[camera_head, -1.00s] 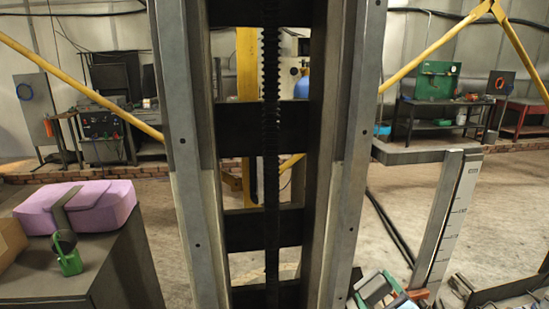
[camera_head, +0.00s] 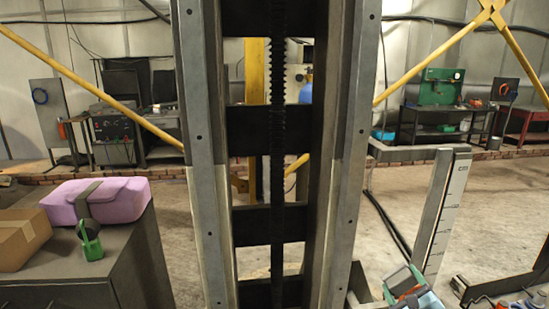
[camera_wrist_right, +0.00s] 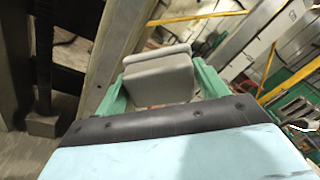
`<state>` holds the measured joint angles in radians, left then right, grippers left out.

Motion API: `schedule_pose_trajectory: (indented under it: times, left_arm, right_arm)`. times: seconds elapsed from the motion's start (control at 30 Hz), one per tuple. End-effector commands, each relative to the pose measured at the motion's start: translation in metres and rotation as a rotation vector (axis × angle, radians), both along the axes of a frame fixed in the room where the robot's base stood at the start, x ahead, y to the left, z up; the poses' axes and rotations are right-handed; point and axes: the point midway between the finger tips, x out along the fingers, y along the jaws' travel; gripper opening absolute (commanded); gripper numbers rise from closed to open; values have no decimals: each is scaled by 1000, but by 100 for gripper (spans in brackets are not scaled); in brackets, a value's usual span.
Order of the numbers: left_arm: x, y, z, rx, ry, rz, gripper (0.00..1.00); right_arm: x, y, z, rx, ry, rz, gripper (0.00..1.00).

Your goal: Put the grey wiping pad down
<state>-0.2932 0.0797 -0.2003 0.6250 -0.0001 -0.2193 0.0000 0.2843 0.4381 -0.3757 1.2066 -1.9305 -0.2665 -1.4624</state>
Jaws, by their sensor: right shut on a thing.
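My right gripper (camera_head: 408,287) shows at the bottom right of the head view, beside the tall column. In the right wrist view its two green fingers (camera_wrist_right: 160,88) are shut on the grey wiping pad (camera_wrist_right: 160,72), a pale grey block with a wider rim on its far side. The pad is held between the fingers, and the light-blue gripper body with its black edge hides its near part. In the head view the pad is small and hard to make out. My left gripper is not in view.
A tall steel column (camera_head: 205,150) fills the middle. A pale upright with a scale (camera_head: 440,215) stands right of it, near my right gripper. At the left, a dark cabinet (camera_head: 135,265) bears a purple case (camera_head: 120,199), a cardboard box (camera_head: 25,235) and a green item (camera_head: 91,246).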

Motion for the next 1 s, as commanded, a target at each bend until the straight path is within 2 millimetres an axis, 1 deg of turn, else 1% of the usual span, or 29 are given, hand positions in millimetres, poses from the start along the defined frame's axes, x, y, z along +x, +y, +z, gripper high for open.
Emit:
schedule_pose_trajectory:
  times: [0.03, 0.1, 0.2, 0.4, 0.67, 0.77, 1.0]
  left_arm:
    - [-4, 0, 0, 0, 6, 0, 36]
    - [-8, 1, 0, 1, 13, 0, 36]
    - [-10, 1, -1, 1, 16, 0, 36]
    - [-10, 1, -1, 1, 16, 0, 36]
    - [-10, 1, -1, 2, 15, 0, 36]
    - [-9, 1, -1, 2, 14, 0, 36]
    - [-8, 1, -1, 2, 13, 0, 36]
  right_arm:
    - [11, -16, 2, -7, -2, -28, 54]
    - [23, -36, 2, -7, -3, -67, 54]
    - [37, -61, 3, -6, -2, -117, 54]
    - [53, -95, 4, -5, -2, -187, 54]
    - [63, -120, 6, -1, -2, -243, 54]
    - [61, -120, 7, 5, -1, -255, 54]
    - [59, -129, 11, 7, -2, -305, 54]
